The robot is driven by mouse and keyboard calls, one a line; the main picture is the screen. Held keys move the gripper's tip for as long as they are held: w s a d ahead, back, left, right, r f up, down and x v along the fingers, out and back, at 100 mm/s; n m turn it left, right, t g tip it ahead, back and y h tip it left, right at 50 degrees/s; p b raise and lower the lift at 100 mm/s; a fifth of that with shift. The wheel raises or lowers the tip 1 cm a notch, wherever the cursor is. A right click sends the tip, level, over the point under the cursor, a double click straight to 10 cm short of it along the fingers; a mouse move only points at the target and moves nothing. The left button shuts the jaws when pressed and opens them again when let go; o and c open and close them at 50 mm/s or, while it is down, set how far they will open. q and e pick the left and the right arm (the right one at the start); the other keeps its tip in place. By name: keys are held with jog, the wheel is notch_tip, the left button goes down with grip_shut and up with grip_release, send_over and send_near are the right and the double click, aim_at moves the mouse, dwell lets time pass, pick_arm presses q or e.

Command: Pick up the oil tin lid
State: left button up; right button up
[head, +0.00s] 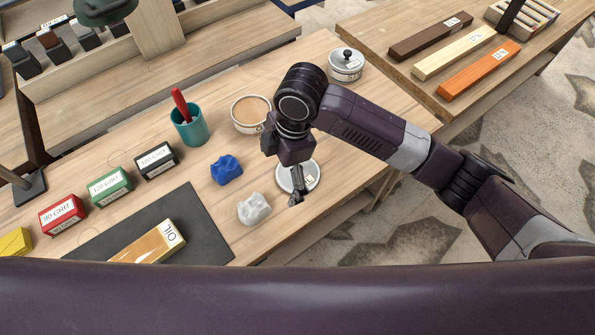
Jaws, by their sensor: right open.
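A round pale grey lid (311,178) lies on the wooden workbench near its right edge. My right gripper (297,189) points down over it and hides its middle. The fingers are open, and I cannot tell whether they touch the lid. An open round tin (250,114) with tan contents stands behind and left of it. A second tin with a knobbed lid (346,64) stands farther back; its small label is unreadable. My left gripper is out of view.
A white lump (254,209) and a blue lump (226,170) lie left of the gripper. A teal cup (188,127) holds a red-handled tool. Several grit boxes line the left. A dark mat (206,222) bears a wooden block. Colored bars lie on another table (375,42).

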aim_at(311, 170)
jog(key=w+d, duration=0.1)
jog(key=w+d+r+n+h, duration=0.1)
jog(key=d, duration=0.1)
jog(key=w+d+r+h, duration=0.1)
jog(key=w, duration=0.1)
jog(key=shift+d+n, duration=0.15)
jog(key=shift+n, duration=0.25)
jog(key=f, duration=0.2)
jog(key=f+p, duration=0.1)
jog(key=f, duration=0.2)
jog(key=f+p, duration=0.1)
jog(key=f, duration=0.1)
jog(key=shift+w+f, duration=0.25)
jog(key=shift+c, duration=0.4)
